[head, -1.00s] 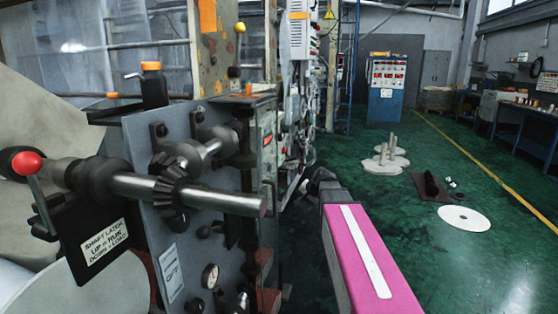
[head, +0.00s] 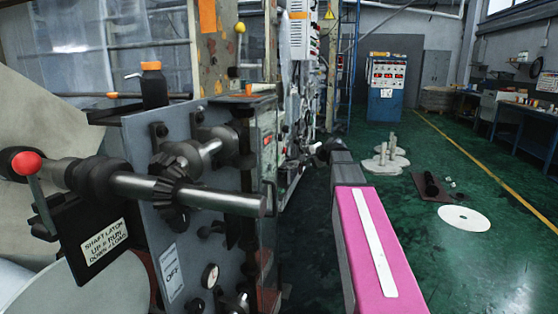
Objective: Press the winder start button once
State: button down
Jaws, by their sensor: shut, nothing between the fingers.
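The winder is the grey machine (head: 150,150) on the left, with a steel shaft, a bevel gear and a red-knobbed latch lever (head: 27,163). On its right edge is a narrow side panel with a small red mark (head: 266,138). I cannot make out which part is the start button. My pink arm reaches forward from the bottom right. My gripper (head: 314,149), dark and small at its far end, is beside the tall machine frame, right of the side panel. It looks shut and empty; its fingertips are hard to make out, and I cannot tell whether it touches anything.
A black bottle with an orange cap (head: 153,85) stands on the winder's top. A blue control cabinet (head: 386,88) stands at the back. Round pale bases with posts (head: 385,163), a dark mat (head: 428,186) and a white disc (head: 464,219) lie on the green floor at right.

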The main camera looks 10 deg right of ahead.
jog(key=shift+a, duration=0.1)
jog(key=w+a, duration=0.3)
jog(key=a, duration=0.5)
jog(key=shift+w, duration=0.2)
dwell(2.1)
jog(key=shift+w+a, duration=0.15)
jog(key=shift+a, duration=0.2)
